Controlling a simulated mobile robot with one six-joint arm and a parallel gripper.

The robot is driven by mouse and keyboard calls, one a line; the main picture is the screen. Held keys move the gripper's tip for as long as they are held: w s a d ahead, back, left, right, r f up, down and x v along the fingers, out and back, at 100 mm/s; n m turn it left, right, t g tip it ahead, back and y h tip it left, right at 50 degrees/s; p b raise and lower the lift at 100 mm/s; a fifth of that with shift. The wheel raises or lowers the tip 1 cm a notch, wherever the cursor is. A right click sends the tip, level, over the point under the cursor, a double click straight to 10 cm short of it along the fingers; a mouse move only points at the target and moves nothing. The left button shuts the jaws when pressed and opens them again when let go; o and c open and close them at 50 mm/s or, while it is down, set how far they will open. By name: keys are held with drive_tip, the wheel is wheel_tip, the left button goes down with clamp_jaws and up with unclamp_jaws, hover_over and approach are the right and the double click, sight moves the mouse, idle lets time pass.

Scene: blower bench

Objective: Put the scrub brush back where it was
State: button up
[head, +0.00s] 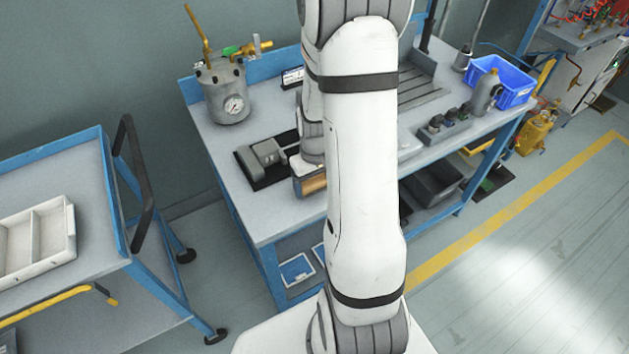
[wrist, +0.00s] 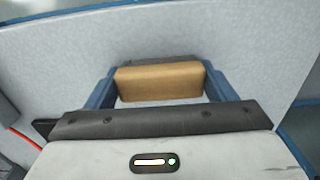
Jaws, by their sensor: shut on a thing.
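The scrub brush (wrist: 158,82) shows in the wrist view as a tan wooden block with a dark strip along its far edge. My gripper (wrist: 160,78) is shut on it, one blue-grey finger at each end. In the head view the brush (head: 314,182) shows as a small brown piece by the front left part of the blue-framed workbench (head: 225,150). My arm covers its right side and most of the gripper. I cannot tell whether the brush touches the bench top.
A grey device on a black mat (head: 262,168) lies just left of the brush. A pressure pot with a gauge (head: 226,92) stands at the back left. A blue bin (head: 510,82), a grey bottle (head: 484,94) and a socket block (head: 444,125) stand right. A cart with a white tray (head: 38,238) is at left.

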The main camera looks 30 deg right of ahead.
sight(315, 181)
drive_tip(key=shift+s, duration=0.1)
drive_tip(key=shift+f, duration=0.2)
drive_tip(key=o, duration=0.9)
drive_tip(key=shift+o, duration=0.2)
drive_tip(key=shift+r, duration=0.15)
wheel_tip(315, 181, up, 12)
drive_tip(key=s+a+r+t, duration=0.2)
drive_tip(key=s+a+r, duration=0.8)
drive_tip(key=s+a, duration=0.2)
drive_tip(key=shift+r+t, duration=0.15)
drive_tip(key=shift+t, duration=0.25)
